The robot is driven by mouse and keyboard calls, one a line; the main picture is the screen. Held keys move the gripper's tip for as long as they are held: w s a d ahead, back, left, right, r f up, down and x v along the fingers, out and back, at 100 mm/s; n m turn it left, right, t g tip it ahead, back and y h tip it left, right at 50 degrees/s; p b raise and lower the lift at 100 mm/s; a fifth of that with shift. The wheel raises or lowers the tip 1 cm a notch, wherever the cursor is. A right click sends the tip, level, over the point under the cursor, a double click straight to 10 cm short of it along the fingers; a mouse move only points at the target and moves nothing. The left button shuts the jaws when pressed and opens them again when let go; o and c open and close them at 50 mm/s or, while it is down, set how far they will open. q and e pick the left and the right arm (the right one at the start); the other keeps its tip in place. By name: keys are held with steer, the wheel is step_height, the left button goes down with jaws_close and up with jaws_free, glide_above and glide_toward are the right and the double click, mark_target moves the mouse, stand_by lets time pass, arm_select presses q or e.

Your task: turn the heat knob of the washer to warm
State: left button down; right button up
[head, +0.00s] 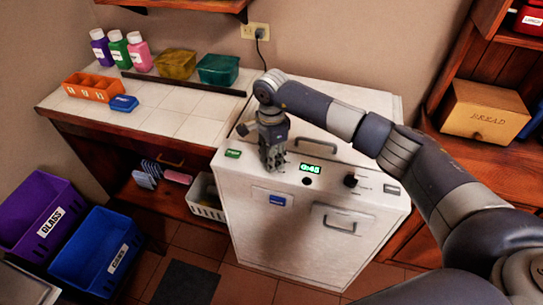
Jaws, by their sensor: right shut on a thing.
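The white washer (309,232) stands in the middle of the head view, its control panel along the top front edge. A green display (310,169) on the panel reads 0:45. My right gripper (273,166) points down at the panel, just left of the display, and is shut on a knob there. Its fingers hide that knob, so I cannot read its setting. A black knob (350,181) sits uncovered to the right of the display. A green button (233,153) is at the panel's left end. My left gripper is not in view.
A tiled counter (180,125) at the left holds bottles, an orange rack (94,87) and a blue box (124,103). Purple (42,225) and blue (97,252) crates stand on the floor. A bread box (492,110) is on the right shelf. The floor before the washer is partly clear.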

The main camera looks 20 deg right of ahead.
steer(key=shift+f+m+b, duration=0.15)
steer(key=shift+m+b, duration=1)
steer(key=shift+m, duration=0.25)
steer(key=m+b, duration=0.1)
steer(key=m, duration=0.1)
steer(key=shift+m+b, duration=0.3)
steer(key=m+b, duration=0.1)
steer(key=m, duration=0.2)
steer(key=shift+b, duration=0.35)
steer(key=shift+m+b, duration=0.5)
steer(key=shift+m, duration=1.2)
steer(key=shift+r, duration=0.2)
steer(key=o, duration=1.1)
